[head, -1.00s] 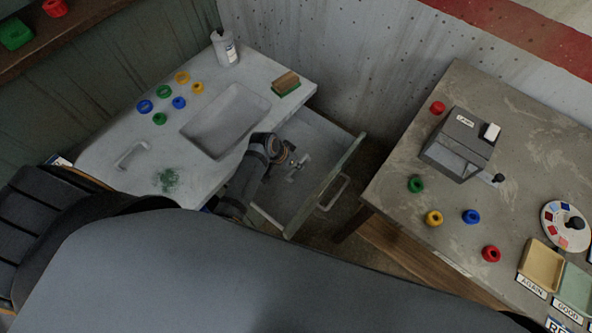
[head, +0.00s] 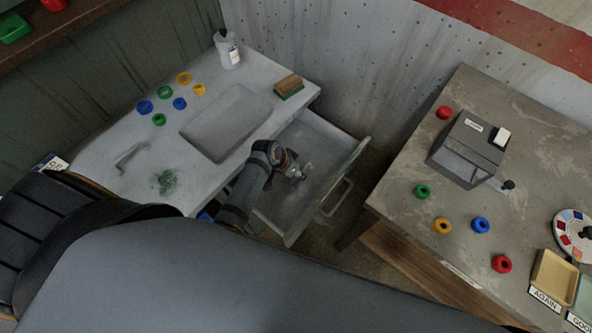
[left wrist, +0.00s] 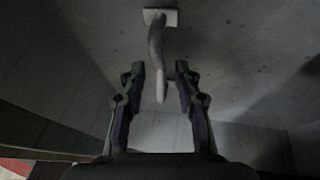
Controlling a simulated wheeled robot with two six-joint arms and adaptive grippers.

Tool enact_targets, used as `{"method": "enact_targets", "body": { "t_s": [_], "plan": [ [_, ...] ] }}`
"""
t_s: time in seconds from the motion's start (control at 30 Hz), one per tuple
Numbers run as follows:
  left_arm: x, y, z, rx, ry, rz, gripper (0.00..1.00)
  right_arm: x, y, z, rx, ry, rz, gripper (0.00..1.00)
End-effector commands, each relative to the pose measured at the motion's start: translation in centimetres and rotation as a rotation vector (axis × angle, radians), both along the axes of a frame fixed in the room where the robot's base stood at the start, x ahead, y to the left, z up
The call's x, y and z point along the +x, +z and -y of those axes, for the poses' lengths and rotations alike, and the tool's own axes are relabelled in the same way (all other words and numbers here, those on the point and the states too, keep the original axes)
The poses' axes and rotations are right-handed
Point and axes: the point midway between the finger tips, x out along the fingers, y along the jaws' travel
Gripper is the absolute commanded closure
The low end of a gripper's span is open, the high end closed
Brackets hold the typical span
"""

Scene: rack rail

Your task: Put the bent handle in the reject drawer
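The bent handle (left wrist: 157,45), a pale curved lever on a small square plate, shows in the left wrist view against the drawer's grey inside. The drawer (head: 335,182) is pulled out from the white counter. My left gripper (left wrist: 160,78) is open, one finger on each side of the handle's free end, with gaps showing. In the head view my left gripper (head: 298,172) is low over the drawer; the handle is hard to make out there. No reject label on the drawer is readable. My right gripper is not in view.
The counter (head: 255,75) holds a sink, coloured rings, a bottle (head: 228,50), a brush (head: 289,87) and a thin grey bent piece (head: 130,157). A grey table (head: 400,170) on the right holds a device (head: 467,150), rings and labelled trays. A gap separates counter and table.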

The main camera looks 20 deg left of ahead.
Motion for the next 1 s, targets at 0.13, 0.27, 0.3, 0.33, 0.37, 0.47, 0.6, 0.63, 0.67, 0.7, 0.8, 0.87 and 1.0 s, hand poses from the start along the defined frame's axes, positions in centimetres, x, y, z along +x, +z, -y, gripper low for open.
{"method": "enact_targets", "body": {
  "t_s": [0.13,0.27,0.3,0.33,0.37,0.47,0.6,0.63,0.67,0.7,0.8,0.87,1.0],
  "plan": [
    [-0.5,2.1,-0.8,0.003,0.000,0.004,0.68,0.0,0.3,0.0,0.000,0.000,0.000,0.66],
    [-1.5,5.1,-1.8,0.004,-0.001,0.004,0.68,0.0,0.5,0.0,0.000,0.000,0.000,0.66],
    [-1.8,6.0,-2.1,0.003,-0.002,0.004,0.68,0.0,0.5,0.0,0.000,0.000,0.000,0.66],
    [-2.0,6.6,-2.4,0.004,0.000,0.004,0.68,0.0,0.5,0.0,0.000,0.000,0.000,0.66],
    [-2.1,7.2,-2.6,0.004,-0.001,0.004,0.68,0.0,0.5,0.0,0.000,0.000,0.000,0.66],
    [-2.7,9.0,-3.2,0.004,-0.001,0.003,0.68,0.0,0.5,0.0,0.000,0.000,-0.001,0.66],
    [-3.2,10.5,-3.7,0.002,0.000,0.002,0.68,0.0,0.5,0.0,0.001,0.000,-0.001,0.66],
    [-3.3,10.7,-3.7,0.001,-0.001,0.002,0.68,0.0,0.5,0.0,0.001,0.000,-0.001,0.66],
    [-3.3,10.8,-3.7,0.000,-0.002,0.002,0.68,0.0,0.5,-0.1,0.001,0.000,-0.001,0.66],
    [-3.4,10.9,-3.7,0.000,-0.001,0.000,0.68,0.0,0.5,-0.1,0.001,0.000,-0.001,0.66],
    [-3.4,11.0,-3.8,-0.001,0.000,0.000,0.68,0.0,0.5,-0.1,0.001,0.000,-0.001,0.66],
    [-3.4,11.0,-3.7,-0.001,0.000,0.000,0.68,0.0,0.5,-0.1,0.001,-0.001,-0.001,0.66],
    [-3.4,11.0,-3.7,-0.001,0.000,0.000,0.68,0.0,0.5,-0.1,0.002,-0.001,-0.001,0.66]
  ]
}}
